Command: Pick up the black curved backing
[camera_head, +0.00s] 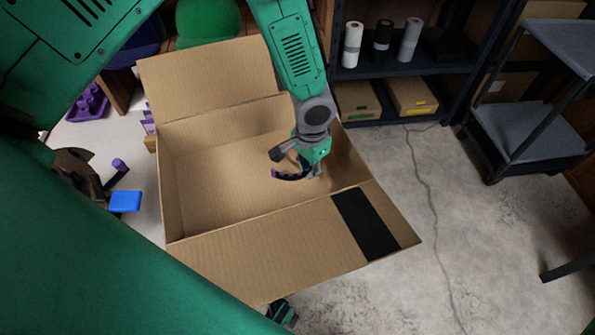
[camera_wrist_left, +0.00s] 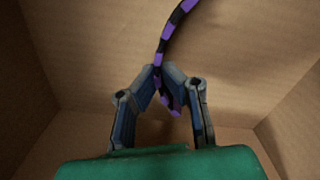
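The black curved backing (camera_head: 291,177) is a thin dark arc with purple marks. In the left wrist view it is a black and purple striped curve (camera_wrist_left: 166,37), running from the top down past the fingertips. My left gripper (camera_head: 298,161) points down inside the cardboard box, near its right side. Its fingers meet on the backing (camera_wrist_left: 158,76), with part of it hanging below the tips. Whether the backing touches the box floor is not clear. A small green and dark piece of mine shows under the box's front flap; I cannot tell whether it is my right gripper.
The open cardboard box (camera_head: 225,210) has its flaps spread, with a black strip (camera_head: 366,224) on the front one. A blue block (camera_head: 125,201) and purple pieces (camera_head: 88,103) lie left. Shelves (camera_head: 400,72) and a cart (camera_head: 515,128) stand right; the floor (camera_head: 480,250) between is clear.

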